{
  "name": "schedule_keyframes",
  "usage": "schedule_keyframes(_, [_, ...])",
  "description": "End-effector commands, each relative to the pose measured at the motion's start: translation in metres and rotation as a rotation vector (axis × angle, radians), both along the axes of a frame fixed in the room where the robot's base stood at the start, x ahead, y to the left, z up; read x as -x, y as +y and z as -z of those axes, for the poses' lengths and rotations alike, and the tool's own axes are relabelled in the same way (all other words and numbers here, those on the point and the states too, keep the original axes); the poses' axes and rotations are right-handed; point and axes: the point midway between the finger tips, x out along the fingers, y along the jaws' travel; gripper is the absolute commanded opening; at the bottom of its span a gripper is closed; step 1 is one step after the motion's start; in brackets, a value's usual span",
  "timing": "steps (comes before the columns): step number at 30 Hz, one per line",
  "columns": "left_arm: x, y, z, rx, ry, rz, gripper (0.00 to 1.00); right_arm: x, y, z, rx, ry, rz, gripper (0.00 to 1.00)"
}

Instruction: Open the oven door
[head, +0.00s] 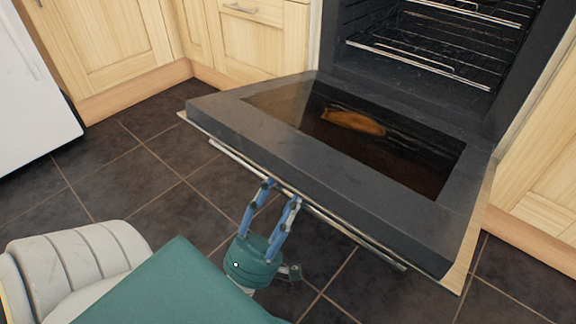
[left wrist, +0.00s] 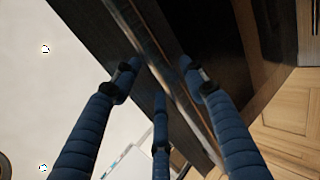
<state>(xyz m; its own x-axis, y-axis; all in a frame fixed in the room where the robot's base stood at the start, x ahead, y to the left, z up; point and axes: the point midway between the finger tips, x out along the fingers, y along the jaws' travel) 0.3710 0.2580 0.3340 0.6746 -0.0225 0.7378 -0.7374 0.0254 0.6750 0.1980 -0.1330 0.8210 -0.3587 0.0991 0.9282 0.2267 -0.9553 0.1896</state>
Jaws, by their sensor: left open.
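The oven door (head: 330,165) is swung down and lies open, close to level, in front of the oven (head: 500,105). Its dark inner face and glass window point up. The long metal handle (head: 350,233) runs along the door's outer front edge, and it also crosses the left wrist view (left wrist: 150,45). My left gripper (head: 282,190) is at the middle of the handle from below and in front. In the left wrist view its blue fingers (left wrist: 158,75) are open, on either side of the bar; contact cannot be told. My right gripper is not in view.
Wire racks (head: 420,60) show inside the oven. Pale wooden cabinets (head: 110,50) stand to the left and right of it. A white appliance (head: 30,85) stands at the far left. Dark floor tiles (head: 120,170) are clear left of the door.

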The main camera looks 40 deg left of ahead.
Motion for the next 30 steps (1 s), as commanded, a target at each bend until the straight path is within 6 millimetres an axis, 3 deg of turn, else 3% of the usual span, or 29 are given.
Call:
schedule_keyframes(1, [0.003, 0.000, -0.017, 0.001, -0.017, 0.004, 0.44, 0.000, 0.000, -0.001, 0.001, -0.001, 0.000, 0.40])
schedule_keyframes(4, [0.002, 0.000, -0.035, 0.001, -0.017, 0.001, 0.44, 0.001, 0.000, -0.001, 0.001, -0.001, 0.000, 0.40])
schedule_keyframes(12, [0.002, 0.000, -0.062, 0.001, -0.017, 0.000, 0.44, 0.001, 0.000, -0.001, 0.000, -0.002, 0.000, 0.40])
schedule_keyframes(23, [0.002, 0.000, -0.061, 0.000, -0.015, -0.001, 0.44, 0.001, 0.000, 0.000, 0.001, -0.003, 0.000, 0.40])
schedule_keyframes(30, [0.003, 0.000, -0.044, 0.000, -0.009, -0.001, 0.44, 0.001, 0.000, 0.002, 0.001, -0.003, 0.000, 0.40])
